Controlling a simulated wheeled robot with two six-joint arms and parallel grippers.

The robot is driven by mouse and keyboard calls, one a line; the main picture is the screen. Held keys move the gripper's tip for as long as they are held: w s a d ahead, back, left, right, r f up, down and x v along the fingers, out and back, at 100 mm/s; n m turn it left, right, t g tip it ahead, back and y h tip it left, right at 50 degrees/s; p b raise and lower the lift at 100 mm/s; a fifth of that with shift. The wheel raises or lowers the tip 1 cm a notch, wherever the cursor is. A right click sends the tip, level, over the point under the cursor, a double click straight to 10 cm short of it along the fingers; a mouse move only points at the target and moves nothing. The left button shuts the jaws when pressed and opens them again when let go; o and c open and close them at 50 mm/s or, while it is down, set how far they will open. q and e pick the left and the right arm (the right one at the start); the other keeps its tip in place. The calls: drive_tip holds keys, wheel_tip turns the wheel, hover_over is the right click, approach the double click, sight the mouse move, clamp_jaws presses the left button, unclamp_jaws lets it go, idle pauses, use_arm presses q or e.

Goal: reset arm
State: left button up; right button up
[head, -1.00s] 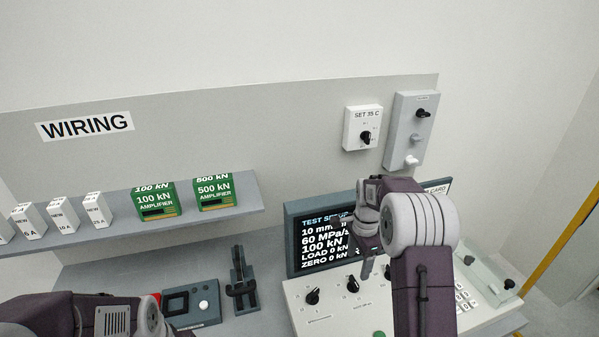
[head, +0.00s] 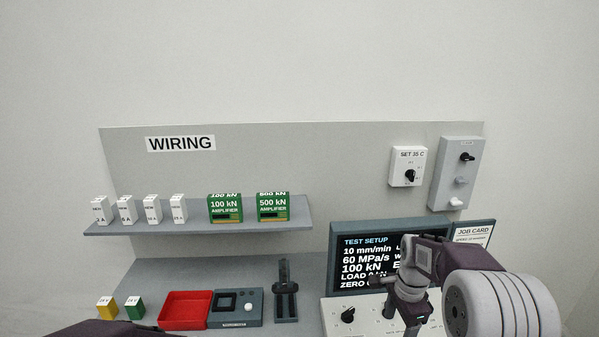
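My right arm comes in from the lower right in the head view. Its gripper (head: 412,310) points down in front of the test setup screen (head: 375,228) and above the white control panel (head: 337,318). Its fingers are small and partly cut off, so I cannot tell if they are apart. My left arm shows only as a dark link at the bottom edge, and its gripper is out of view. The screen reads 10 mm/min, 60 MPa/s and 100 kN; part of it is hidden behind my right arm.
A shelf (head: 210,227) holds several white fuse boxes and two green amplifiers (head: 225,208). Below are a red tray (head: 185,311), a grey meter (head: 235,308) and a black clamp-like fixture (head: 285,290). A SET 35 C dial box (head: 407,167) and a switch box (head: 457,172) hang on the board.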

drive_tip(key=s+a+f+n+b, duration=0.1)
drive_tip(key=s+a+f+n, duration=0.2)
drive_tip(key=s+n, duration=0.5)
drive_tip(key=s+a+f+n+b, duration=0.1)
drive_tip(key=s+a+f+n, duration=0.2)
drive_tip(key=s+n, duration=0.5)
drive_tip(key=shift+s+a+f, duration=0.2)
drive_tip(key=shift+s+f, duration=0.3)
drive_tip(key=shift+s, duration=0.25)
